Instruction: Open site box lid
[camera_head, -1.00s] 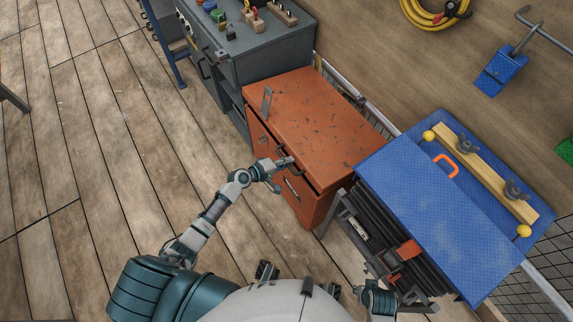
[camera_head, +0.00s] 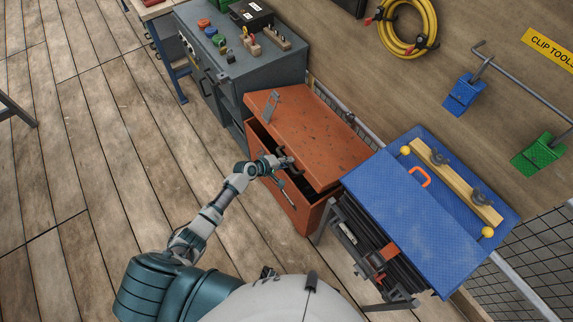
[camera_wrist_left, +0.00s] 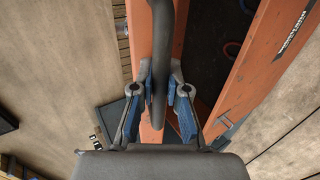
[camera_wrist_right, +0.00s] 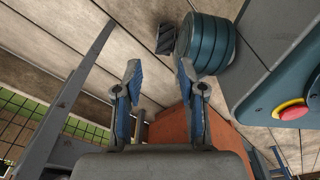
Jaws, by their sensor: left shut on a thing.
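The orange site box (camera_head: 300,205) stands beside the grey bench. Its lid (camera_head: 315,145) is tilted up a little, with a dark gap along its front edge. My left gripper (camera_head: 285,165) is at that front edge. In the left wrist view my left gripper (camera_wrist_left: 160,95) is shut on the dark lid handle (camera_wrist_left: 165,60), and the dark inside of the box (camera_wrist_left: 235,50) shows past the lid edge. My right gripper (camera_wrist_right: 160,95) has its fingers apart with nothing between them; it is hidden in the head view.
A blue-topped stand (camera_head: 400,200) with a wooden bar and orange handle is close on the right. A grey bench (camera_head: 240,50) with small tools adjoins the box on the far left. Open plank floor (camera_head: 90,160) lies to the left.

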